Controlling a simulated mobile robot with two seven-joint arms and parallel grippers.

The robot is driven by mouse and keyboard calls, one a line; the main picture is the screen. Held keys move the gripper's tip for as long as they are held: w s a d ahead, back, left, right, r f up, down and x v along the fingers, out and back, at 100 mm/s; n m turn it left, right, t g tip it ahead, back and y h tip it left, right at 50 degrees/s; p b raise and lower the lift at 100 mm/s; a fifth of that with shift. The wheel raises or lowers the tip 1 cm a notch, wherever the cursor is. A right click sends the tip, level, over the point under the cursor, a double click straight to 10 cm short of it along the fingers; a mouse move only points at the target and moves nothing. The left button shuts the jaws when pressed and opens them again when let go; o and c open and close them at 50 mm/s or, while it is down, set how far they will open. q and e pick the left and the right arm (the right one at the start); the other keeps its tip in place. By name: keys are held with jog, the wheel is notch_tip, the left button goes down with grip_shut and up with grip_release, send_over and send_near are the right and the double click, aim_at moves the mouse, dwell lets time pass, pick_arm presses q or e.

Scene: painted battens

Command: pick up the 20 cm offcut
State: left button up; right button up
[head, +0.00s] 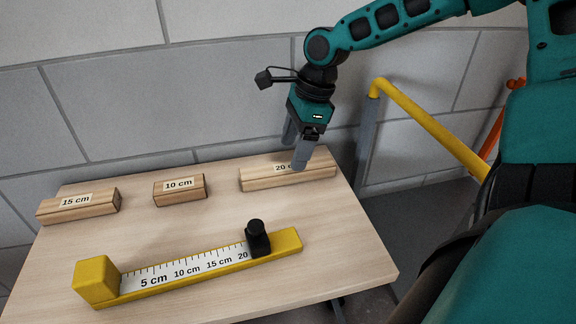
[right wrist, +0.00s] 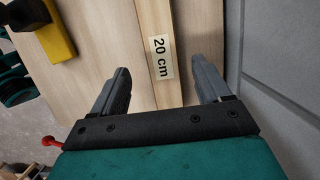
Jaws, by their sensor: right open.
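The 20 cm offcut (head: 262,180) is a wooden batten with a white label, lying at the back right of the table. My right gripper (head: 297,158) is at this offcut and hides part of its label in the head view. In the right wrist view the 20 cm offcut (right wrist: 154,28) runs between the two open fingers of the right gripper (right wrist: 165,85), with a gap on each side. Its "20 cm" label faces the camera. Nothing is held. My left gripper is not in view.
The 15 cm offcut (head: 80,206) and 10 cm offcut (head: 180,189) lie to the left on the table (head: 200,232). A yellow measuring gauge (head: 185,275) with a black stop (head: 257,238) lies in front. A grey wall (head: 100,100) stands behind; a yellow rail (head: 430,125) is at right.

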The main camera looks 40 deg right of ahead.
aim_at(288, 172)
jog(key=shift+d+b+x, duration=0.15)
jog(key=shift+b+x, duration=0.1)
jog(key=shift+x, duration=1.1)
jog(key=shift+d+b+x, duration=0.1)
jog(key=shift+b+x, duration=0.15)
jog(key=shift+x, duration=1.15)
jog(key=c, duration=1.1)
jog(key=shift+r, duration=0.1)
